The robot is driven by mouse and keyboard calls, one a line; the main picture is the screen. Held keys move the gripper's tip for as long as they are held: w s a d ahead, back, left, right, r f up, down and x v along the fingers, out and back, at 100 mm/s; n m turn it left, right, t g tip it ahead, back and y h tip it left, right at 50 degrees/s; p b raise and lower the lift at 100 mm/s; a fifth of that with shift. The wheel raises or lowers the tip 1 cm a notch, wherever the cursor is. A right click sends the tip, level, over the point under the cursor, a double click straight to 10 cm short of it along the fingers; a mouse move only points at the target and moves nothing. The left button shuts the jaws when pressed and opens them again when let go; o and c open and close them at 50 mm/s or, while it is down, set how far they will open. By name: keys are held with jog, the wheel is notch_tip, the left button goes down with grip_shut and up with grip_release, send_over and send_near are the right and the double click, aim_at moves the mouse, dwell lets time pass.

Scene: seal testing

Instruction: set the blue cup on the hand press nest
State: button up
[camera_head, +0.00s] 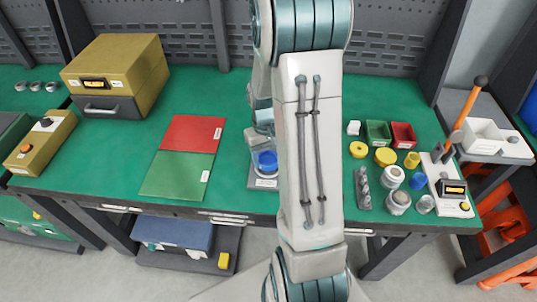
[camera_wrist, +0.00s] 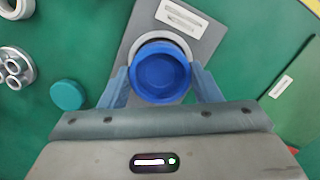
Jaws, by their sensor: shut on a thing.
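The blue cup (camera_wrist: 160,75) is between the two fingers of my gripper (camera_wrist: 161,84), which is shut on it. In the wrist view it is seen from above, open side up, over a grey base plate (camera_wrist: 205,45) with a white label. A pale ring shows around the cup's far edge. I cannot tell whether the cup rests on the plate or is just above it. In the head view the blue cup (camera_head: 266,161) shows left of my arm, over the labelled grey plate (camera_head: 264,183). My arm hides part of this area.
A red and green mat (camera_head: 178,175) lies left of the plate. Right of my arm are small bins (camera_head: 378,132), yellow rings, grey parts and a white device with a display (camera_head: 450,195). An orange lever (camera_head: 466,110) rises there. A yellow box (camera_head: 115,75) stands back left.

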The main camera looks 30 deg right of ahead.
jog(key=shift+f+b, duration=0.4)
jog(key=shift+f, duration=0.1)
jog(key=o, duration=1.1)
jog(key=shift+r+p, duration=1.9)
jog(key=shift+r, duration=0.7)
